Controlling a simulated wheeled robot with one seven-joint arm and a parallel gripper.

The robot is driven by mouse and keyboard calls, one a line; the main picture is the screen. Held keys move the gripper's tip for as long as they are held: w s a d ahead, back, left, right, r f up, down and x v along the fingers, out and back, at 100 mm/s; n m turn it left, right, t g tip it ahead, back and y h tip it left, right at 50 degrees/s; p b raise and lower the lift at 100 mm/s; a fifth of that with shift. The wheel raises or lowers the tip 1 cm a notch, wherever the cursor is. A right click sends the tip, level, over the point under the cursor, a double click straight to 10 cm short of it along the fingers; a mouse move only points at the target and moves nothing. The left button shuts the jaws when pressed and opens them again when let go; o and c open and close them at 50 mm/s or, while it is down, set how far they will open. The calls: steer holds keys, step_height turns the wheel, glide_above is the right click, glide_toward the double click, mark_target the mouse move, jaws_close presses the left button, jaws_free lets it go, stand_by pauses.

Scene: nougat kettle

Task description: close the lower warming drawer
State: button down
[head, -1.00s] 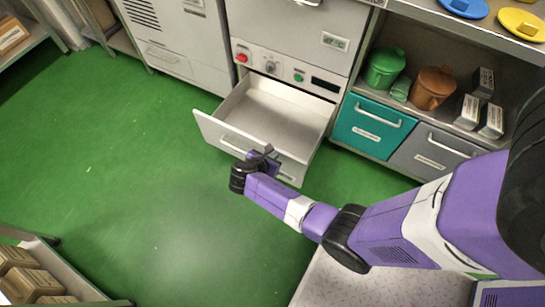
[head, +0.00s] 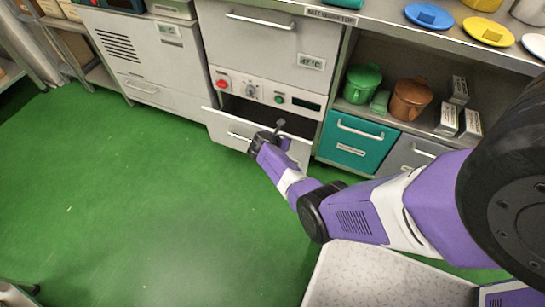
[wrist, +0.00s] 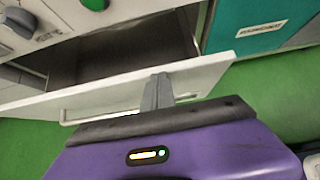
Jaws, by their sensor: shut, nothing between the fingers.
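The lower warming drawer (head: 226,127) sits under the control panel in the head view and is partly open, with a dark gap above its front. In the wrist view its white front panel (wrist: 208,76) runs across the picture with the dark drawer inside behind it. My gripper (head: 280,124) is at the drawer front, right of its middle. In the wrist view the shut fingers (wrist: 158,92) are empty and overlap the front panel near its handle (wrist: 100,116). They appear to touch the panel, but exact contact is hard to tell.
The control panel (head: 263,94) has a red button, a knob and a green button above the drawer. A teal drawer (head: 352,142) and a grey drawer (head: 411,155) stand to the right. The green floor (head: 130,200) in front is clear.

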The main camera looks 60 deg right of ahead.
steer(key=d+b, duration=0.2)
steer(key=d, duration=0.6)
steer(key=shift+w, duration=0.15)
